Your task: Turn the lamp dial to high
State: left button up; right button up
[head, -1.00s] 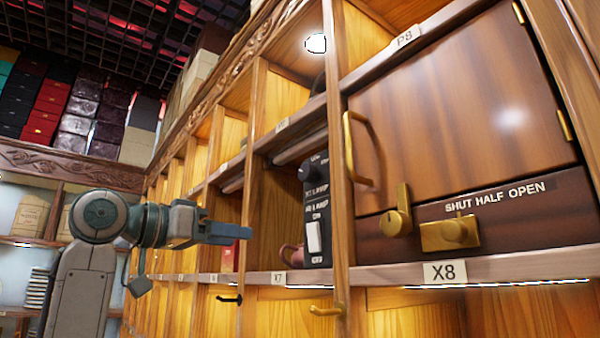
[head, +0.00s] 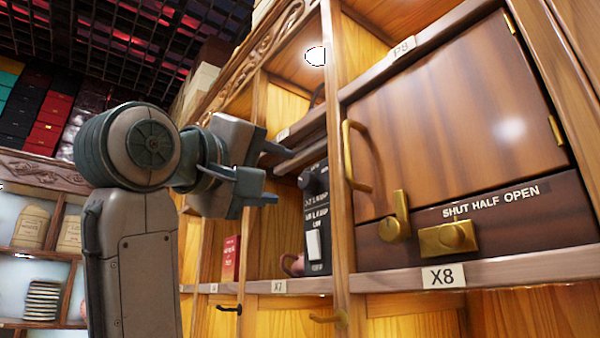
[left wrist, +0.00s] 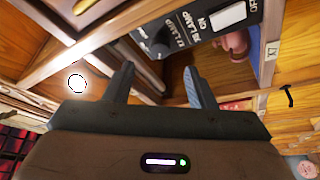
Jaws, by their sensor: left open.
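The lamp dial (head: 314,181) is a round black knob at the top of a black control panel (head: 317,245) inside an open shelf bay. The panel has lamp lettering and a white rocker switch (head: 314,246) below the dial. My left gripper (head: 281,174) is open and empty, to the left of the dial in the head view. In the left wrist view the dial (left wrist: 153,46) lies beyond the open fingers (left wrist: 160,82), with the panel to its right. I cannot tell the dial's setting. My right gripper is not in view.
Right of the panel, past a wooden post, is a closed wooden door (head: 450,130) with a brass handle (head: 354,155). Below it are a brass latch (head: 394,222) and a brass slider (head: 447,238) marked "SHUT HALF OPEN". A red box (head: 231,258) stands left.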

aim_at(304, 181)
pick_arm(q)
jog(key=p+x, duration=0.2)
jog(key=x, duration=0.4)
jog(key=shift+d+r, duration=0.15)
jog(key=shift+w+d+p, duration=0.35)
jog(key=shift+w+p, duration=0.1)
jog(key=shift+w, duration=0.1)
jog(key=c, duration=1)
jog(key=shift+o, duration=0.2)
